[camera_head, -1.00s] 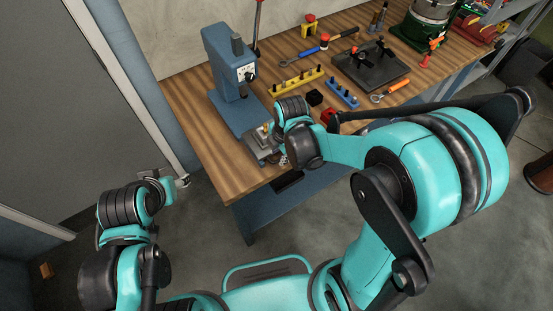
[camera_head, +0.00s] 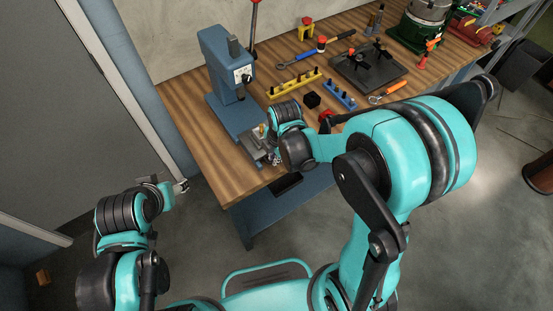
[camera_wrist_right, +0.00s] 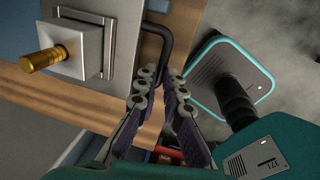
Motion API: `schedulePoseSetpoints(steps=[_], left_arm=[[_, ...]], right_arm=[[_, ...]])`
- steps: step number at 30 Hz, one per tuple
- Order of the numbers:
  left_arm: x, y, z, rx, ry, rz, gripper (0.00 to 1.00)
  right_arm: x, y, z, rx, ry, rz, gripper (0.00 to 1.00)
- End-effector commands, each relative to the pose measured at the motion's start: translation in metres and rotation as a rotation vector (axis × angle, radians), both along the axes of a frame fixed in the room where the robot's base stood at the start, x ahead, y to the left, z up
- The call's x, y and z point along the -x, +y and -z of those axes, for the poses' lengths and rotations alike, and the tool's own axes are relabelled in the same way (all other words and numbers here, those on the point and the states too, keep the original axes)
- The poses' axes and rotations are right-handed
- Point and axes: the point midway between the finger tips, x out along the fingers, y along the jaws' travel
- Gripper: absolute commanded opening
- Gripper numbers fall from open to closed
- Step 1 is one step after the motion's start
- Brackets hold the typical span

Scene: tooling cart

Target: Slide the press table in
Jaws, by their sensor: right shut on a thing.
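The press table is a grey metal slide with a square block and a brass pin on it. It sits at the front of the blue arbor press (camera_head: 217,62), near the bench's front edge. In the right wrist view the press table (camera_wrist_right: 122,35) is at upper left, with a black bar handle (camera_wrist_right: 167,45) on its side. My right gripper (camera_head: 273,158) is at that handle, its fingers closed around it in the wrist view (camera_wrist_right: 160,80). My left gripper (camera_head: 180,186) hangs left of the bench, away from the press. Its finger opening is too small to judge.
Behind my right gripper on the wooden bench (camera_head: 205,145) are a yellow pin rack (camera_head: 294,84), a black cube (camera_head: 312,99), a blue rack (camera_head: 339,97) and a dark fixture plate (camera_head: 368,72).

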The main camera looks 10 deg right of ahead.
Motion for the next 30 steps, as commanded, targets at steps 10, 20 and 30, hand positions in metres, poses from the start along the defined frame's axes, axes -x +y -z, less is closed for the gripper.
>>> schedulePoseSetpoints(steps=[10, 20, 30], left_arm=[[0.0, 0.0, 0.011, 0.0, 0.0, 0.0, 0.52], [0.0, 0.0, 0.012, 0.0, 0.0, 0.0, 0.52], [0.0, 0.0, 0.012, 0.0, 0.0, 0.0, 0.52]], right_arm=[[-0.092, 0.034, 0.001, -0.001, -0.002, -0.003, 0.0], [-0.122, 0.045, 0.001, -0.002, -0.003, -0.001, 0.0], [-0.122, 0.046, 0.0, -0.003, -0.004, 0.0, 0.3]])
